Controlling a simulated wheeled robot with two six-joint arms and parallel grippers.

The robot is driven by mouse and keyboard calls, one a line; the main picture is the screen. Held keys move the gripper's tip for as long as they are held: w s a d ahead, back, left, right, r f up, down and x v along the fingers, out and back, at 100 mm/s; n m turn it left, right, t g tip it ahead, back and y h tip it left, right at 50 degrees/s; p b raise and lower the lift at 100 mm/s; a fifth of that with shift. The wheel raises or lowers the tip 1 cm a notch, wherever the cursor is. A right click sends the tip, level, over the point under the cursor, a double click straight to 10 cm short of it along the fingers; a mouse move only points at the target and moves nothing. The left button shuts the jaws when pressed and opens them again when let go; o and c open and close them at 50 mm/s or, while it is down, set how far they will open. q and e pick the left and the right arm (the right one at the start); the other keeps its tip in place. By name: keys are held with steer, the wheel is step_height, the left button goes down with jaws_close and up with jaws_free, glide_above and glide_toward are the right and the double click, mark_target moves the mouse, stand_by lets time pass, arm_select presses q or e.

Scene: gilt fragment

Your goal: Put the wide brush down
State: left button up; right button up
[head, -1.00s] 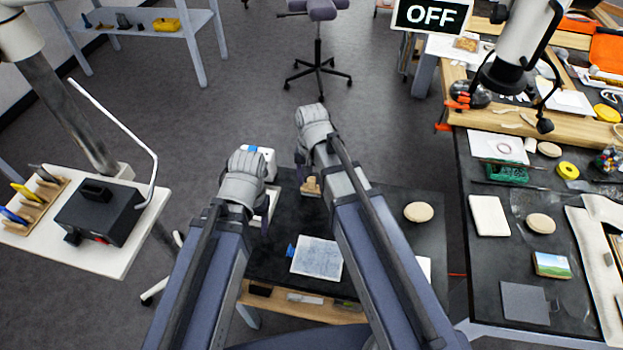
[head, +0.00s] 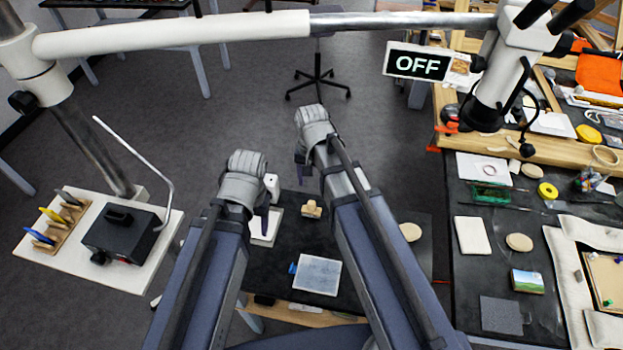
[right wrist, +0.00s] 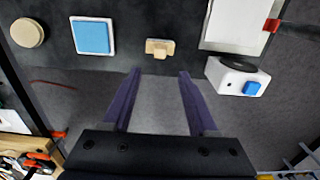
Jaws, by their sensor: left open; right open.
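The wide brush (head: 311,209), a small tan wooden piece, lies on the dark table (head: 285,250) between my two arms. It also shows in the right wrist view (right wrist: 160,48), just beyond the fingertips. My right gripper (head: 303,172) is open and empty, apart from the brush, with clear floor between its fingers in the right wrist view (right wrist: 158,75). My left gripper (head: 262,215) is open, left of the brush, by a white tray; its fingers are partly hidden by its wrist.
A grey-white pad (head: 318,274) lies nearer on the dark table. A white device with a blue button (right wrist: 238,78) and a blue square on a white tile (right wrist: 93,36) flank the brush. A round tan disc (head: 410,231) is right of my right arm. A cluttered bench stands further right.

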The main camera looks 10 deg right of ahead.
steer(key=s+a+n+h, duration=0.1)
steer(key=s+a+n, duration=0.4)
steer(key=s+n, duration=0.3)
steer(key=s, duration=0.4)
